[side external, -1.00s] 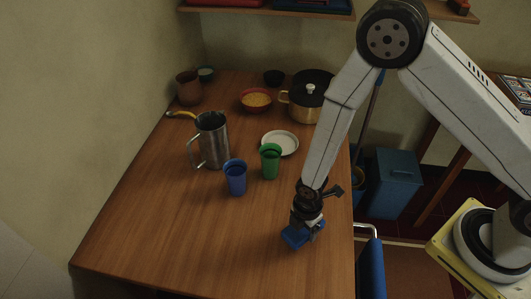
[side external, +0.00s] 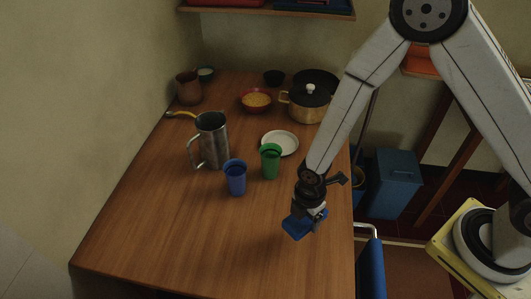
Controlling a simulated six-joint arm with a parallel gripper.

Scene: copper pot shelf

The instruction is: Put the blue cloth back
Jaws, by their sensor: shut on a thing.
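My gripper (side external: 308,219) is over the right front part of the wooden table (side external: 180,250). It is shut on the blue cloth (side external: 297,226), a small flat blue piece that hangs below the fingers. The cloth appears to be a little above the tabletop, with a shadow near it. The fingertips are small and partly hidden by the gripper body and the cloth.
A blue cup (side external: 235,178), a green cup (side external: 270,162) and a metal pitcher (side external: 212,142) stand left of my gripper. A white plate (side external: 280,143), red bowl (side external: 256,101) and lidded pot (side external: 309,103) are behind. The table's front left is clear. A shelf (side external: 270,10) hangs above.

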